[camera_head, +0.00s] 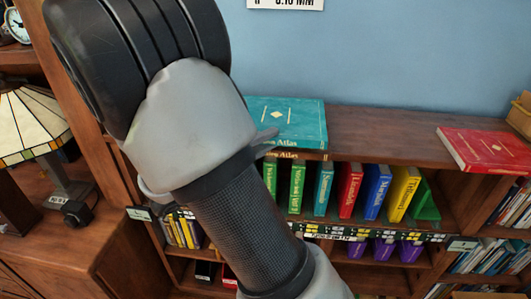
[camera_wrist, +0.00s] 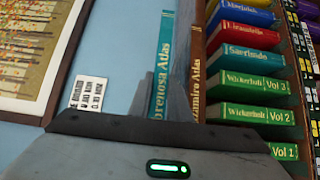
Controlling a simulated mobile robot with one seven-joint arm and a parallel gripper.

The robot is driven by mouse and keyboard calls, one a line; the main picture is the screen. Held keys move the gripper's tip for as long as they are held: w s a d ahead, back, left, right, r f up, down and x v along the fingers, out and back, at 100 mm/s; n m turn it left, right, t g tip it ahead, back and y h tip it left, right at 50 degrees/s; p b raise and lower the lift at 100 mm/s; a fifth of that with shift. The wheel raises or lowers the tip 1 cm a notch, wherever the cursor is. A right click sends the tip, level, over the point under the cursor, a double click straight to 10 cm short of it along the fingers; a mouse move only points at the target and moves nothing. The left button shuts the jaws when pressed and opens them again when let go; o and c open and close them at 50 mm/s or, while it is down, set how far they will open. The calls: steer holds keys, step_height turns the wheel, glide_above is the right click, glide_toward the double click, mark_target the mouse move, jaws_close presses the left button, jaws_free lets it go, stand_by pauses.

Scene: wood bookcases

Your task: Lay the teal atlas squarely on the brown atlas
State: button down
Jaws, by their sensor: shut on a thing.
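The teal atlas (camera_head: 300,117) lies flat above the brown atlas (camera_head: 312,156) on top of the low bookcase; its left part is hidden behind my arm. In the wrist view, which is turned sideways, the spines of the teal atlas (camera_wrist: 162,65) and brown atlas (camera_wrist: 197,62) run roughly parallel, with a grey finger between them. My gripper (camera_wrist: 160,100) is shut on the teal atlas, one finger on either face. A finger of it also shows in the head view (camera_head: 266,137). Whether the atlases touch at the far side is hidden.
A red book (camera_head: 487,149) lies farther right on the bookcase top (camera_head: 380,136), with bare wood between. Several upright coloured volumes (camera_head: 348,190) fill the shelf below. The blue wall (camera_head: 420,50) stands behind. A lamp (camera_head: 30,125) stands at left.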

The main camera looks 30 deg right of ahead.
steer(key=shift+f, duration=1.95)
steer(key=c, duration=2.1)
jaws_free()
steer(key=shift+f, duration=0.25)
steer(key=o, duration=0.5)
steer(key=shift+c, duration=0.2)
steer(key=shift+r, duration=0.15)
